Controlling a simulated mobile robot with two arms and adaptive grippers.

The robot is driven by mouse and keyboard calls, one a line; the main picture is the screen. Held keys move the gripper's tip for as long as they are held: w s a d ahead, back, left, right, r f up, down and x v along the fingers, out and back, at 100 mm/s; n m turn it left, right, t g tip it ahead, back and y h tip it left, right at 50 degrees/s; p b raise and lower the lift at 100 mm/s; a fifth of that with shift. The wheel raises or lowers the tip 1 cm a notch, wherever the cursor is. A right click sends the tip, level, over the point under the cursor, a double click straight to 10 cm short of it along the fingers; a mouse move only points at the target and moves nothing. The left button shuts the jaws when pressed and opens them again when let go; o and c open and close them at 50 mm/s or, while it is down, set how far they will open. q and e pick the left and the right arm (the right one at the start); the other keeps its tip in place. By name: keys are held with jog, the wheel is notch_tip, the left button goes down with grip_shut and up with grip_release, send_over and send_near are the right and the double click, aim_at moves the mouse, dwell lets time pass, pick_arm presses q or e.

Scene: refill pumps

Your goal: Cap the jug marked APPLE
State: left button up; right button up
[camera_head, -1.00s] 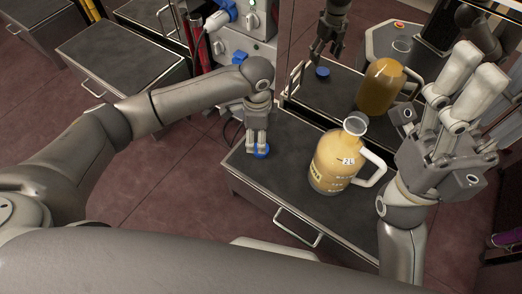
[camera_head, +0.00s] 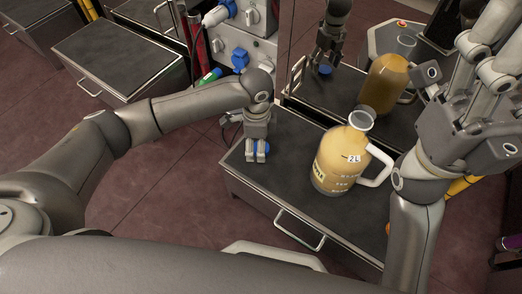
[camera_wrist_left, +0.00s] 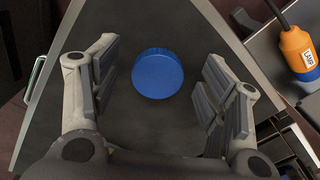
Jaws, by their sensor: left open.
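A yellow jug (camera_head: 341,165) with a grey-white handle stands on the dark cabinet top (camera_head: 262,187). Its clear neck (camera_head: 362,119) has no cap on it. It bears "2L" and dark lettering too small to read. A round blue cap (camera_wrist_left: 158,73) lies flat on the dark top between the fingers of my left gripper (camera_wrist_left: 155,100). In the head view my left gripper (camera_head: 256,157) points down over the cap, left of the jug, and largely hides it. Its fingers are open on both sides, apart from the cap. My right gripper (camera_head: 492,75) is raised right of the jug; its fingertips are cut off.
A reflective panel behind the cabinet shows a second image of the jug (camera_head: 384,84) and gripper. A wall unit with sockets and a blue plug (camera_head: 239,58) stands behind my left arm. An orange, labelled piece (camera_wrist_left: 298,48) is at right in the wrist view.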

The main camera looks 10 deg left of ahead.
pick_arm(q)
jog(key=shift+f, duration=0.45)
jog(key=c, duration=0.8)
jog(key=shift+o, duration=0.2)
